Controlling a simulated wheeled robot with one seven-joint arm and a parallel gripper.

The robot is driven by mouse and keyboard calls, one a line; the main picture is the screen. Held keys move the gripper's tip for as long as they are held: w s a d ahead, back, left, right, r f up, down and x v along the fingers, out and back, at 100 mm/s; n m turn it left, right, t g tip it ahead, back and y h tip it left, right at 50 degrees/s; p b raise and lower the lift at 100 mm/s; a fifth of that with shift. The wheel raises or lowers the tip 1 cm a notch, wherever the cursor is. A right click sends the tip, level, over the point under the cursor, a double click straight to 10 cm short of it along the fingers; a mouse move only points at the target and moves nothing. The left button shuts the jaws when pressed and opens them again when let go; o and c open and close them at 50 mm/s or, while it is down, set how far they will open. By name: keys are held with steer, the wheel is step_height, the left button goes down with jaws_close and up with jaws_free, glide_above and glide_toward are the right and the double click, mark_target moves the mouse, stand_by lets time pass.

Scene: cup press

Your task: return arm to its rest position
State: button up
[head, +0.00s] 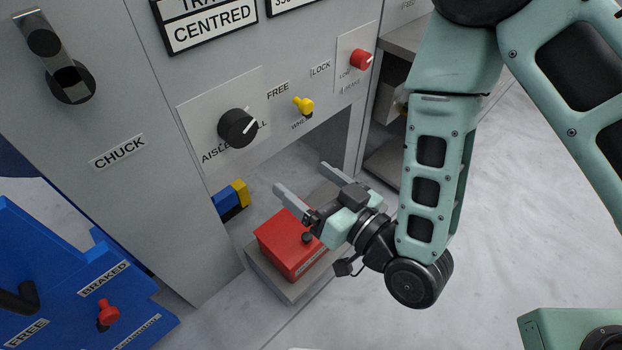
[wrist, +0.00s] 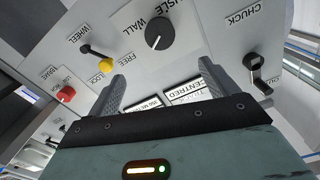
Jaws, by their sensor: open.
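My gripper (head: 309,181) is open, its two fingers apart with nothing between them. In the head view it hangs in front of the grey machine panel, above and partly in front of a red box. My arm comes down from the upper right, bent at a black joint. In the wrist view my gripper (wrist: 162,82) points at the panel, which appears upside down, with the "CENTRED" sign between and beyond the fingers.
The panel carries a black knob (head: 238,128), a yellow lever (head: 303,105), a red knob (head: 361,60) and a chuck handle (head: 58,62). The red box (head: 285,245) sits on a low ledge. A blue unit (head: 60,275) stands lower left.

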stand_by(0.3)
steer(key=s+d+r+n+g+h, duration=0.1)
steer(key=s+d+r+g+h, duration=0.3)
steer(key=s+d+g+h, duration=0.25)
steer(key=s+d+r+g+h, duration=0.45)
steer(key=d+h, duration=0.25)
steer(key=d, duration=0.3)
step_height(320, 180, up, 33)
steer(key=p, duration=3.2)
steer(key=shift+d+g, duration=0.3)
steer(key=shift+d, duration=0.05)
steer(key=shift+w, duration=0.1)
